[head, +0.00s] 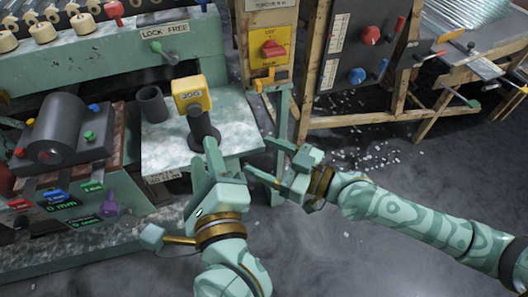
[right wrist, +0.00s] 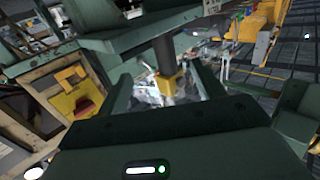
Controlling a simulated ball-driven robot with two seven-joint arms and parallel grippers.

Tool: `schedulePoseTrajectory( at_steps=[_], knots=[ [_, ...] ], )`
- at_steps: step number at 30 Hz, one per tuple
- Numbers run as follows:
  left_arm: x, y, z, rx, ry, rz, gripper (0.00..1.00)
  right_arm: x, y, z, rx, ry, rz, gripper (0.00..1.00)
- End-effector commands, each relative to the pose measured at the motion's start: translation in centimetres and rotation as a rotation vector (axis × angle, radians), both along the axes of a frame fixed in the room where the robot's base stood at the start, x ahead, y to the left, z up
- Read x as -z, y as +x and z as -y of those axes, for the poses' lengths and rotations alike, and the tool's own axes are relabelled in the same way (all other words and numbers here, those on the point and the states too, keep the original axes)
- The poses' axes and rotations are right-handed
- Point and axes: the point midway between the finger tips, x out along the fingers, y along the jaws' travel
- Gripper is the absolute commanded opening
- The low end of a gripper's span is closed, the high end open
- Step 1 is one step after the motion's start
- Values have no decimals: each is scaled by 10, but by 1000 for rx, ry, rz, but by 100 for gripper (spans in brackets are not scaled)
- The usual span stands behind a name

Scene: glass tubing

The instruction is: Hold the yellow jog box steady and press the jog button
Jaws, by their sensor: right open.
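The yellow jog box (head: 192,93), marked JOG, stands tilted on a dark post (head: 203,123) on the pale bench top. My left gripper (head: 212,158) points up the picture just below the post. Whether its fingers touch the post, or how far apart they are, I cannot tell. My right gripper (head: 267,164) is open and empty, to the right of the left one, its fingers pointing left. In the right wrist view, a yellow block (right wrist: 167,88) that looks like the jog box shows between the right fingers, some way off. I cannot make out the jog button.
A dark cup (head: 152,104) stands left of the jog box. A dark roller block (head: 66,132) with coloured knobs is further left. A yellow panel with a red switch (head: 273,49) stands behind right. Glass shards (head: 365,140) lie on the floor.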

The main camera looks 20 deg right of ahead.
Motion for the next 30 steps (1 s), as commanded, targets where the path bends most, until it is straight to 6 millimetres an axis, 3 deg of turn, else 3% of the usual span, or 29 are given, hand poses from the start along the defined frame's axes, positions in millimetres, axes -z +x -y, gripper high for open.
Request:
schedulePoseTrajectory(
  at_steps=[3,10,24,30],
  knots=[
    [0,0,0,0,0,0,36,-10,-1,-3,-14,15,13,68],
    [0,0,0,0,0,0,36,-12,11,-15,-12,22,15,68],
    [0,0,0,0,0,0,36,-11,86,-90,-13,18,13,68],
    [0,0,0,0,0,0,36,-11,107,-111,-14,18,13,68]
  ],
)
